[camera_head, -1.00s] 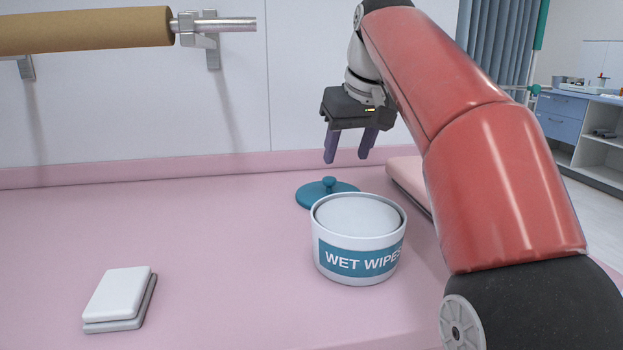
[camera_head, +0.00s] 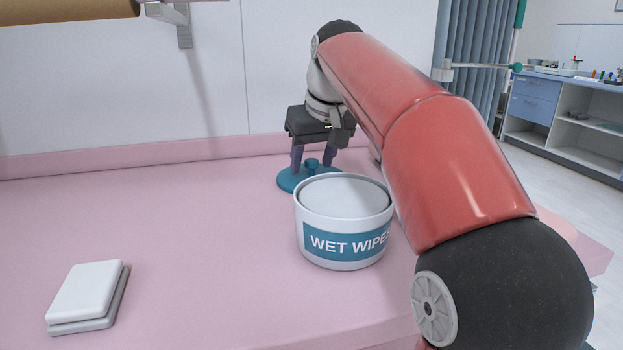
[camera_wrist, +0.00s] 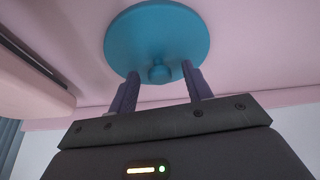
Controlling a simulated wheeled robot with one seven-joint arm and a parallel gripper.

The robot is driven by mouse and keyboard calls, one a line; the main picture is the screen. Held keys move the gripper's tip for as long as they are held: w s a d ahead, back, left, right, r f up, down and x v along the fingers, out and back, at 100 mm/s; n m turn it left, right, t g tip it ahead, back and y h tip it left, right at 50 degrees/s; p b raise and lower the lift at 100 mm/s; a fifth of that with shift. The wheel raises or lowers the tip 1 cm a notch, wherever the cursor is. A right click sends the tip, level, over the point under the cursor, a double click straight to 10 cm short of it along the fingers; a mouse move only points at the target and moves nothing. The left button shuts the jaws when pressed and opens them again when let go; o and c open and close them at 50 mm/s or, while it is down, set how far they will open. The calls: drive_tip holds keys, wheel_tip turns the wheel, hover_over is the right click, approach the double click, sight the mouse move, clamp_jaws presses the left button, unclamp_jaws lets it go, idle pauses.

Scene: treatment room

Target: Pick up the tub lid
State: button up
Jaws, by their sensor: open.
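The tub lid (camera_head: 291,181) is a round teal disc with a small knob (camera_head: 312,164) on top. It lies flat on the pink surface behind the tub, which hides part of its rim. The white tub (camera_head: 344,221) is labelled WET WIPES. My gripper (camera_head: 313,168) points down over the lid, open, with its purple fingers on either side of the knob in the head view. In the wrist view the lid (camera_wrist: 157,35) lies ahead of my open fingers (camera_wrist: 160,73), with the knob (camera_wrist: 159,73) between their tips. I cannot tell whether the fingers touch the lid.
A white and grey stacked pad (camera_head: 88,295) lies at the front left of the pink couch top (camera_head: 190,240). The wall stands close behind my gripper. A blue cabinet (camera_head: 545,100) stands at the far right.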

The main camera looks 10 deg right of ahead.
drive_tip(key=shift+c, duration=0.2)
drive_tip(key=c, duration=1)
drive_tip(key=shift+r, duration=0.1)
